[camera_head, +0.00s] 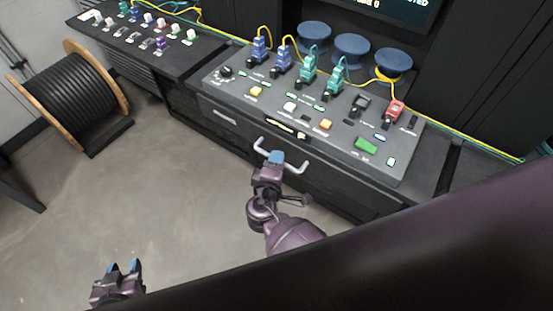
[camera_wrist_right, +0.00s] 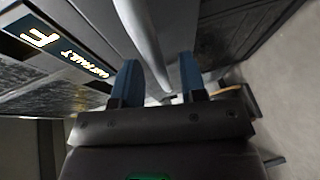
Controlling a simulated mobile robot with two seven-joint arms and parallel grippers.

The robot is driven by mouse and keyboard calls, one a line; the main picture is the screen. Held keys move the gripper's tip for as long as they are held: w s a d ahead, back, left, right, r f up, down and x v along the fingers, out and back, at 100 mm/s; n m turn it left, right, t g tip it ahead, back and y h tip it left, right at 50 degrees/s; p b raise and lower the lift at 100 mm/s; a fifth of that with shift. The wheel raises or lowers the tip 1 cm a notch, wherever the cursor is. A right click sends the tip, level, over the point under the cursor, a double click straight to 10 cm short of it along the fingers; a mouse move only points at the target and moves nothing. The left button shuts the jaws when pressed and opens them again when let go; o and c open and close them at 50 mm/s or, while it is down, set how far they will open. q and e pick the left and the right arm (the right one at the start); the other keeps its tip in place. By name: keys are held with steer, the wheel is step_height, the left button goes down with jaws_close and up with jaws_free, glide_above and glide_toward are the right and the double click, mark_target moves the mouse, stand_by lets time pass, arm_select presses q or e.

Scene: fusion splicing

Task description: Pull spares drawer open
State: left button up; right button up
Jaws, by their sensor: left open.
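The drawer (camera_head: 330,180) is a dark front under the sloping console, with a pale bar handle (camera_head: 296,167). Its front looks flush with the cabinet. My right gripper (camera_head: 276,157) is at the handle's middle. My left gripper (camera_head: 123,267) is open and empty over the floor at lower left, well away from the drawer.
The console (camera_head: 240,88) above carries coloured connectors, buttons and yellow cables. Another pale handle (camera_head: 222,117) is on the cabinet to the left. A wooden cable reel (camera_head: 75,95) stands at far left. The floor (camera_head: 170,190) before the drawer is clear. My dark arm covers the lower right.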

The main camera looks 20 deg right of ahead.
steer(key=shift+w+d+f, duration=0.1)
steer(key=shift+w+d, duration=0.25)
steer(key=shift+w, duration=0.3)
steer(key=shift+c, duration=0.2)
jaws_close()
